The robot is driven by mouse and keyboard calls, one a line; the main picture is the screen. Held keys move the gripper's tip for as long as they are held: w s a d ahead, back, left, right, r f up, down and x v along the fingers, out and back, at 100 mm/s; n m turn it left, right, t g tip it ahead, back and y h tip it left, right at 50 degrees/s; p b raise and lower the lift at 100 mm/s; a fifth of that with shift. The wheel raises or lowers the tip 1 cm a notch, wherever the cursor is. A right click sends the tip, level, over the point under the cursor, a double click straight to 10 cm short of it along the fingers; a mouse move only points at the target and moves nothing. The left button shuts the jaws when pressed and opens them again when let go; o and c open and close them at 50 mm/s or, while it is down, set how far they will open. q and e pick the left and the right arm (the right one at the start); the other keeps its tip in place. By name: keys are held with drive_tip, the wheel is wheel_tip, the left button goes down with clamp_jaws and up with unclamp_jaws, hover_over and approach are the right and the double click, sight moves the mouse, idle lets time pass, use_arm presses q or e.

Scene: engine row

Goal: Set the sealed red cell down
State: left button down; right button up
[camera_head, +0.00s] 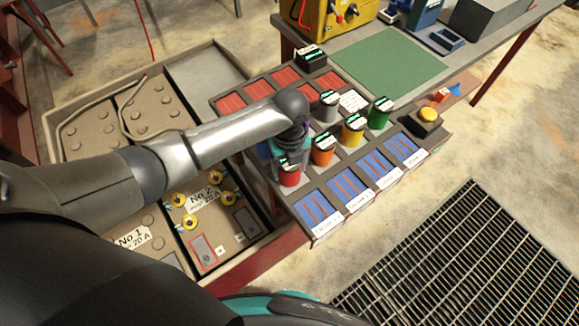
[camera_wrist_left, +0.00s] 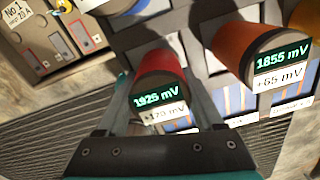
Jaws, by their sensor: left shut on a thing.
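The red cell (camera_head: 290,178) is in my left gripper (camera_head: 288,157), at the front of the tray of cells (camera_head: 350,201). In the left wrist view the red cell (camera_wrist_left: 160,66) stands between the two fingers, and its display reads 1925 mV. The fingers are shut on it. Whether its base touches the tray or hangs just above is hidden. An orange cell (camera_head: 322,157), reading 1855 mV in the left wrist view (camera_wrist_left: 265,55), stands beside it. My right gripper is not in view.
A yellow cell (camera_head: 352,131), a green cell (camera_head: 379,113) and a grey cell (camera_head: 327,106) stand close by. A yellow button (camera_head: 427,118) is at the tray's right end. A crate (camera_head: 52,128) of batteries is at left; a bench with a green mat (camera_head: 385,62) is behind.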

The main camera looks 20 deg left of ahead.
use_arm(q)
drive_tip(key=shift+w+f, duration=0.1)
drive_tip(key=shift+c, duration=2.2)
unclamp_jaws()
drive_tip(key=o, duration=0.4)
wheel_tip(320, 180, up, 12)
drive_tip(key=shift+r+p, duration=0.1)
drive_tip(key=shift+p, duration=0.9)
